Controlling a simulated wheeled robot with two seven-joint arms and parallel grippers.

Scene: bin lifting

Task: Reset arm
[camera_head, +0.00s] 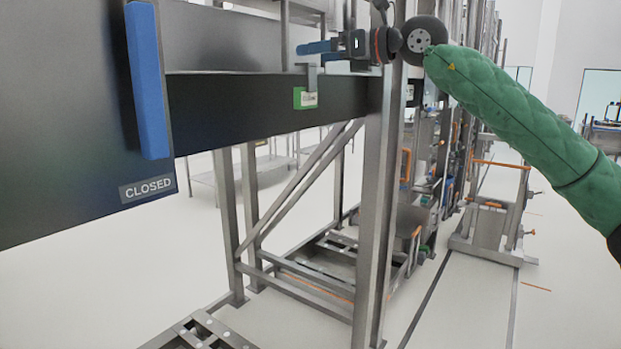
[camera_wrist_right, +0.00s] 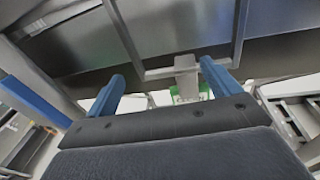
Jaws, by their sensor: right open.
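My right arm in its green sleeve comes in from the right of the head view. Its gripper (camera_head: 312,51), with blue fingers, is level with the top of the dark horizontal beam (camera_head: 240,100). In the right wrist view the two blue fingers (camera_wrist_right: 163,80) are spread apart and hold nothing. A small metal tab with a green and white label (camera_head: 305,98) hangs on the beam just below the gripper. This tab (camera_wrist_right: 187,78) shows beyond the fingers in the wrist view, and I cannot tell whether they touch. My left gripper is not in view.
A dark panel (camera_head: 60,120) marked CLOSED, with a blue vertical bar (camera_head: 148,80), fills the left. A steel upright (camera_head: 377,200) stands below my right gripper. An orange-topped metal frame (camera_head: 495,210) stands at right. Pale floor (camera_head: 90,290) is clear at lower left.

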